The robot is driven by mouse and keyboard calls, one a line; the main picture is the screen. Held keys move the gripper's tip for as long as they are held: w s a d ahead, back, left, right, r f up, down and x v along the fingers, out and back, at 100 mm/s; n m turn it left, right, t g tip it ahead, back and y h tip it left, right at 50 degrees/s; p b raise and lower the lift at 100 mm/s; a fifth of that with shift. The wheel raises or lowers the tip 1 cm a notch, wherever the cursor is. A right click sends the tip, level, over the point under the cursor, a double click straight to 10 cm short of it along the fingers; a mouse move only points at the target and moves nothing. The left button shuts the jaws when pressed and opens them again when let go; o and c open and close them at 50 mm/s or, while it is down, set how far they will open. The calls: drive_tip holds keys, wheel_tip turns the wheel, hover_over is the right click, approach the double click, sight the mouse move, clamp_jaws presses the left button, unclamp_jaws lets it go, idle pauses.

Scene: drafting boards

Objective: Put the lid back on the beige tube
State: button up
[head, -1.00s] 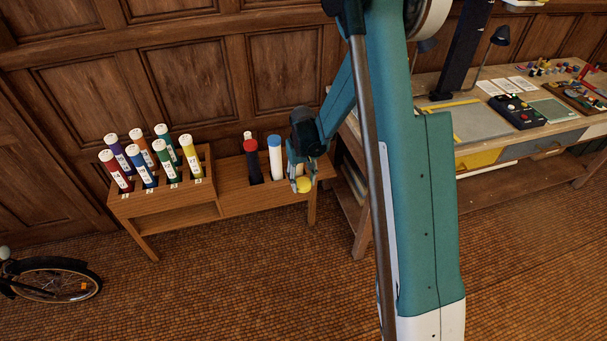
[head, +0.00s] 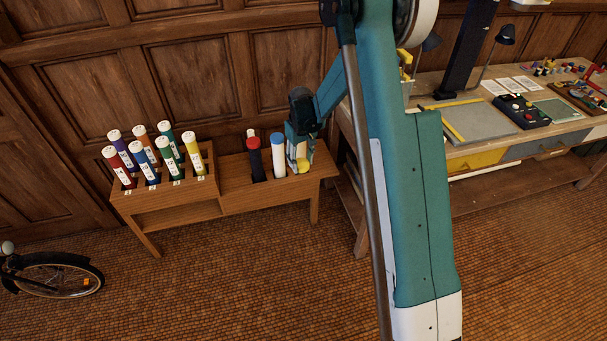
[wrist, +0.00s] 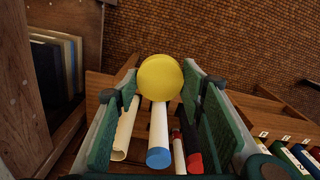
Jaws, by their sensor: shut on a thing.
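My gripper (head: 303,163) is shut on a round yellow lid (wrist: 160,78), which sits between the fingertips. The lid also shows in the head view (head: 302,167), at the right end of the wooden rack. The beige tube (wrist: 126,130) shows in the wrist view, left of the blue-capped tube, with its open end bare. The lid is apart from that open end. In the head view my gripper largely hides the beige tube.
A blue-capped white tube (head: 278,158), a red-capped black tube (head: 256,160) and a white-topped one stand close by in the rack (head: 235,200). Several coloured tubes fill the raised left block. A workbench (head: 470,150) stands to the right.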

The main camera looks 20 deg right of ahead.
drive_tip(key=w+d+r+n, duration=0.2)
drive_tip(key=w+d+n, duration=0.1)
drive_tip(key=w, duration=0.9)
drive_tip(key=w+d+r+n, duration=0.3)
drive_tip(key=w, duration=0.9)
drive_tip(key=shift+w+f, duration=0.1)
drive_tip(key=shift+f+b, duration=0.85)
drive_tip(key=shift+f, duration=2.2)
drive_tip(key=shift+f+b, duration=0.2)
drive_tip(key=shift+b, duration=0.1)
drive_tip(key=o, duration=0.7)
drive_tip(key=shift+o, duration=0.4)
drive_tip(key=o, duration=0.4)
